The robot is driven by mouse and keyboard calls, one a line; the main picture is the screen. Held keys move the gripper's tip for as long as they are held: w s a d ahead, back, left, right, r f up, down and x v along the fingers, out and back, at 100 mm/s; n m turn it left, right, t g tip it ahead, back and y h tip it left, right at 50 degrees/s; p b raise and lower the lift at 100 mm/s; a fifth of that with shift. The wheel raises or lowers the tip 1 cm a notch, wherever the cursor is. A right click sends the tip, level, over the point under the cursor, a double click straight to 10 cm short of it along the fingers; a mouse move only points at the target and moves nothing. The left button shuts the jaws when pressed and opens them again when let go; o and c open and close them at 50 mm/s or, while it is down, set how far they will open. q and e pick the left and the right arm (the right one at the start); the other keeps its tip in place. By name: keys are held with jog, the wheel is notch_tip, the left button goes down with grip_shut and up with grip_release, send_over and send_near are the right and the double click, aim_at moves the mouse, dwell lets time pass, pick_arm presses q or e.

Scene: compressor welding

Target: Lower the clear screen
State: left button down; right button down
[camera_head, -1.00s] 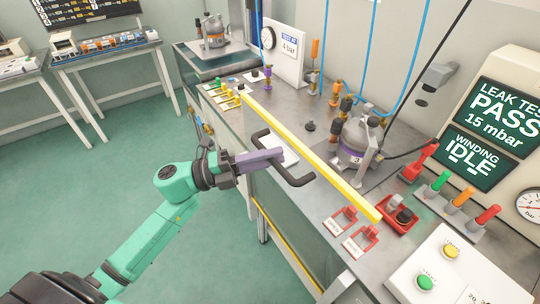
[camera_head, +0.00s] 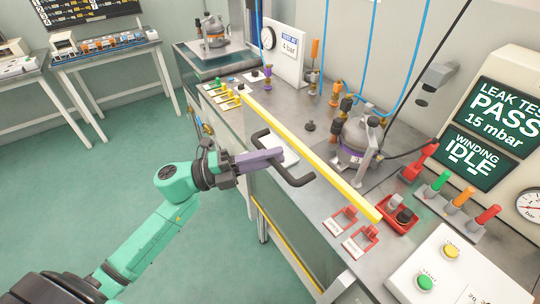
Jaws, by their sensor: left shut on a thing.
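A dark U-shaped handle (camera_head: 298,181) sticks out in front of the bench. My left gripper (camera_head: 279,155) is shut on this handle, its purple-grey fingers reaching it from the left. My right gripper is not in view.
On the bench (camera_head: 285,97) stand a grey compressor (camera_head: 356,145), a gauge box (camera_head: 285,50), a red tray (camera_head: 398,215) and several coloured levers. A control box (camera_head: 440,270) with green and yellow buttons is at the lower right. Open green floor lies left.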

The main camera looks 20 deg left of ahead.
pick_arm(q)
jog(key=b, duration=2.1)
send_near(288, 212)
jog(key=x, duration=0.4)
jog(key=shift+w+d, duration=0.1)
jog(key=shift+d, duration=0.2)
jog(key=shift+r, duration=0.1)
jog(key=c, duration=0.8)
grip_release()
jog(key=b+v, duration=0.1)
jog(key=v, duration=1.3)
jog(key=shift+s+a, duration=0.2)
